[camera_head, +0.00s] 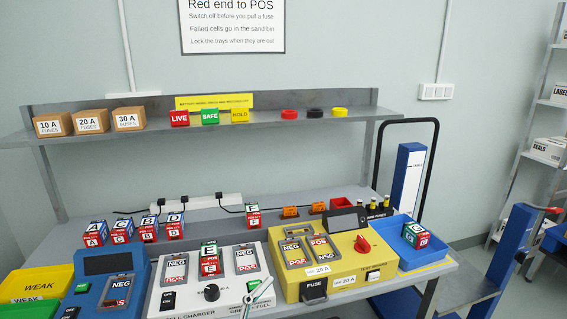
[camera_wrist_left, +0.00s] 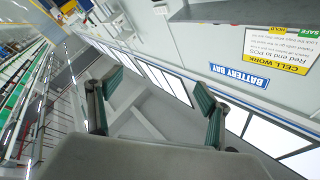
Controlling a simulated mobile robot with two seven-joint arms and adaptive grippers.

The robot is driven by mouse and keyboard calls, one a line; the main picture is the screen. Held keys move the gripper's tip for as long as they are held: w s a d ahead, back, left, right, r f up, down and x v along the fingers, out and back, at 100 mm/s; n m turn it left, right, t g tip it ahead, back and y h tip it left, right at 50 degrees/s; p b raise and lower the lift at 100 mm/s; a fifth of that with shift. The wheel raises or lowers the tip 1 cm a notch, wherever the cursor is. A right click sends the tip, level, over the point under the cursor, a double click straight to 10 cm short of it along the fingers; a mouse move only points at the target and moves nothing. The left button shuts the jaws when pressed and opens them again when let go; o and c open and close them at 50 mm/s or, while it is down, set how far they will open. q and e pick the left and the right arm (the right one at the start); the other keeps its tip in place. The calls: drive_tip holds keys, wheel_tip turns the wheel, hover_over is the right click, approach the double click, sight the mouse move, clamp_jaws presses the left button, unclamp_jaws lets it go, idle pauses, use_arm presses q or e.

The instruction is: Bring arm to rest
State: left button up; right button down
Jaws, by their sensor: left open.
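My left gripper (camera_wrist_left: 155,105) shows in the left wrist view, its two green-padded fingers wide apart with nothing between them. Beyond the fingers are a pale surface and bright window-like panels, seen tilted. No part of the left arm is recognisable in the head view, and my right gripper is not in view. In the head view, a lettered cell (camera_head: 209,260) stands on the white charger (camera_head: 180,300). Several more cells (camera_head: 95,234) stand in a row at the back left, and one cell (camera_head: 415,236) is in the blue tray (camera_head: 436,250).
A shelf (camera_head: 260,119) with fuse boxes (camera_head: 90,121) and coloured blocks (camera_head: 210,117) runs above the bench. A yellow tester (camera_head: 335,268) stands right of the charger. A blue stand (camera_head: 500,250) is at the right. A blue BATTERY BAY sign (camera_wrist_left: 239,76) shows in the wrist view.

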use_arm(q)
drive_tip(key=s+a+f+n+y, duration=0.1)
drive_tip(key=a+f+n+y, duration=0.35)
drive_tip(key=f, duration=0.35)
drive_tip(key=s+a+f+n+y, duration=0.1)
drive_tip(key=a+f+n+y, duration=0.2)
drive_tip(key=a+f, duration=0.4)
drive_tip(key=s+a+f+n+g+y, duration=0.2)
drive_tip(key=s+a+f, duration=0.2)
drive_tip(key=f, duration=0.4)
drive_tip(key=s+a+f+n+g+y, duration=0.2)
drive_tip(key=s+a+f+g, duration=0.1)
drive_tip(key=s+a+f, duration=0.2)
wheel_tip(320, 180, down, 4)
drive_tip(key=s, duration=0.2)
drive_tip(key=shift+s+a+r, duration=0.25)
drive_tip(key=shift+s, duration=0.05)
